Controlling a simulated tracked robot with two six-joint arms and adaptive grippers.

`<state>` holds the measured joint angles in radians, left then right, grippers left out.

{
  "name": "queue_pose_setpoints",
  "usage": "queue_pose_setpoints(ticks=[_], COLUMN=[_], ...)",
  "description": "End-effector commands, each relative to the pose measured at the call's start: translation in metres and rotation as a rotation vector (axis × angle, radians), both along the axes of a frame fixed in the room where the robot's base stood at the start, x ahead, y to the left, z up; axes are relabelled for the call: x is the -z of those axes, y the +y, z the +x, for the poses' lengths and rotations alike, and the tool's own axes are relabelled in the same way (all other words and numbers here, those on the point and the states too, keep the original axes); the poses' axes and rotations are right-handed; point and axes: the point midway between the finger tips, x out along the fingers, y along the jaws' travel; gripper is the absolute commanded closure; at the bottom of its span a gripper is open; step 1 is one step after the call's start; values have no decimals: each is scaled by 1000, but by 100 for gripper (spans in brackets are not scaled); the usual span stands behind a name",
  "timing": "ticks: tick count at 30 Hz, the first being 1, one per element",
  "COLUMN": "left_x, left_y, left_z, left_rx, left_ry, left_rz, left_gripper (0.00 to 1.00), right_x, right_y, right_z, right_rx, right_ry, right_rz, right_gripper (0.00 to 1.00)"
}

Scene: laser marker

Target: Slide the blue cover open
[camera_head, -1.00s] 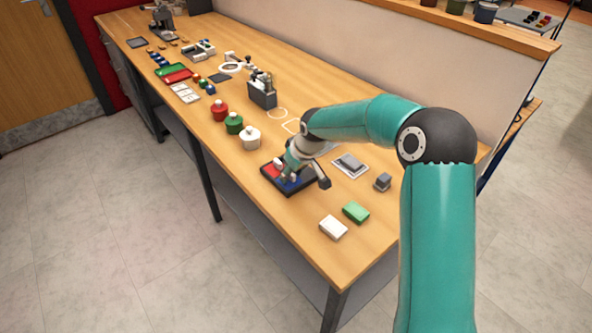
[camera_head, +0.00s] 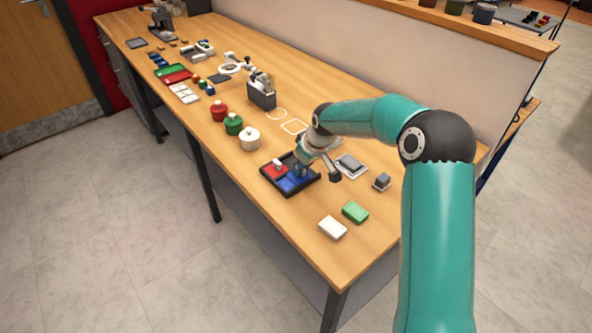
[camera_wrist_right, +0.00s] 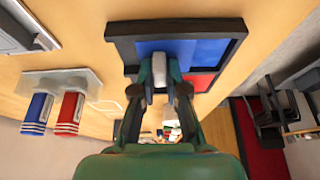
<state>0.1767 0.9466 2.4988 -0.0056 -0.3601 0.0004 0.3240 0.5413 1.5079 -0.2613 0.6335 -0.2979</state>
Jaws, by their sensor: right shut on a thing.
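The black tray (camera_head: 270,182) near the bench's front edge holds a blue panel (camera_head: 297,184) beside a red panel (camera_head: 268,171) with a white knob (camera_head: 278,162). My right gripper (camera_head: 302,170) is over the blue side. In the right wrist view my right gripper (camera_wrist_right: 159,82) is shut on the pale knob (camera_wrist_right: 158,66) of the blue cover (camera_wrist_right: 155,46). A brighter blue area (camera_wrist_right: 205,50) lies right of it inside the tray frame, and the red panel (camera_wrist_right: 200,83) shows below. The fingers hide part of the cover. My left gripper is not in view.
White (camera_head: 332,228) and green (camera_head: 355,212) blocks lie right of the tray. A grey plate (camera_head: 350,165) and small grey block (camera_head: 382,181) lie behind. White (camera_head: 250,139), green (camera_head: 233,123) and red (camera_head: 219,111) knobbed pots stand to the left.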

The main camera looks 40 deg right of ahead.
Motion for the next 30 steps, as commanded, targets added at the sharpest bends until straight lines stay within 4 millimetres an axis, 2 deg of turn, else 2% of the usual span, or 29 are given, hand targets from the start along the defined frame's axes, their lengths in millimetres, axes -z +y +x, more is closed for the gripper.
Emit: queue_pose_setpoints(ticks=[1, 4, 13, 14, 18, 30], left_x=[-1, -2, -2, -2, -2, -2], left_y=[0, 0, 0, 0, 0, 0], left_z=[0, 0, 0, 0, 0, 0], left_rx=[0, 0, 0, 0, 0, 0], left_ry=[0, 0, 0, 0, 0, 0], left_rz=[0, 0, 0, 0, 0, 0], left_gripper=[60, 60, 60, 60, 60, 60], right_x=[-1, -1, -1, -1, -1, -5], right_y=[-12, -24, -28, -28, -29, -27], right_z=[1, 2, 2, 2, 2, 0], right_rx=[6, 4, 2, 2, 2, 2], right_ry=[-1, -3, -4, -4, -4, -3], right_rz=[-1, 0, -3, -3, -3, -1], right_gripper=[100, 100, 100, 84, 61, 61])
